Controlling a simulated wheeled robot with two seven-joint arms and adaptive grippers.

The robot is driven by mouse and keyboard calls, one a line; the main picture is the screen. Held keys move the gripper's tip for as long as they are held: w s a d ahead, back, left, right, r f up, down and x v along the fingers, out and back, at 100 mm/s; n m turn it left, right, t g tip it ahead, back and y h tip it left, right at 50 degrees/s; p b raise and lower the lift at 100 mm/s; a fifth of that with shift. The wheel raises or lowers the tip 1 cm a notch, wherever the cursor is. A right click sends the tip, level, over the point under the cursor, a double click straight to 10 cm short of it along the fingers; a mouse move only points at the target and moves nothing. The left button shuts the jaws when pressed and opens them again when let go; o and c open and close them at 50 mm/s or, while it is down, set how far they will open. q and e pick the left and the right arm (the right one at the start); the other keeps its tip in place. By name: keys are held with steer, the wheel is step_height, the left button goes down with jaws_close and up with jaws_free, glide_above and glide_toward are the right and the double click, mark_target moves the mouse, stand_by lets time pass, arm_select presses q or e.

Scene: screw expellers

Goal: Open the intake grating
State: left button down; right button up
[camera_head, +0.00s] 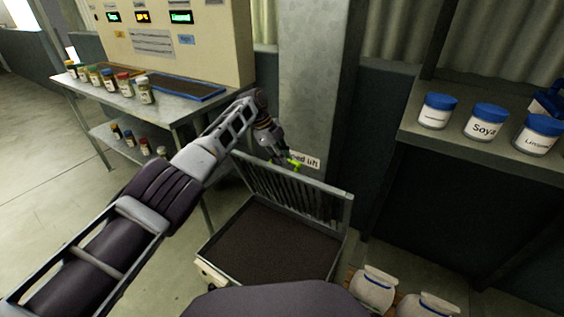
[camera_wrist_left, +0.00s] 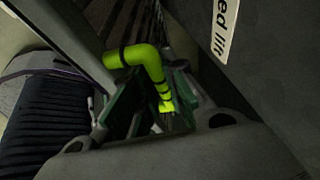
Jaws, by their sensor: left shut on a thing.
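The intake grating (camera_head: 296,193) stands raised, close to upright, at the back edge of the intake box (camera_head: 207,262). The box is open on top, and dark, level material (camera_head: 268,243) shows inside. A yellow-green handle (camera_head: 297,165) is at the grating's top edge; it shows as a bent bar in the left wrist view (camera_wrist_left: 138,56). My left gripper (camera_head: 282,157) is shut on this handle, with its fingers (camera_wrist_left: 150,108) around the handle's lower part in the wrist view. The gripper partly hides the handle in the head view. My right gripper is out of view.
A grey column (camera_head: 312,80) with a partly hidden "lift" label stands right behind the grating. A metal table (camera_head: 188,108) with jars and a tray is at left. A shelf (camera_head: 450,150) with blue-lidded jars is at right. White sacks (camera_head: 372,290) stand beside the box.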

arm_select(q)
steer(key=shift+w+a, duration=0.15)
steer(key=shift+a, duration=0.05)
stand_by(0.3)
steer(key=c, duration=1.5)
jaws_free()
steer(key=shift+d, duration=0.1)
steer(key=shift+o, duration=0.2)
steer(key=shift+r, duration=0.15)
steer(key=v, duration=1.1)
steer(key=shift+r, duration=0.35)
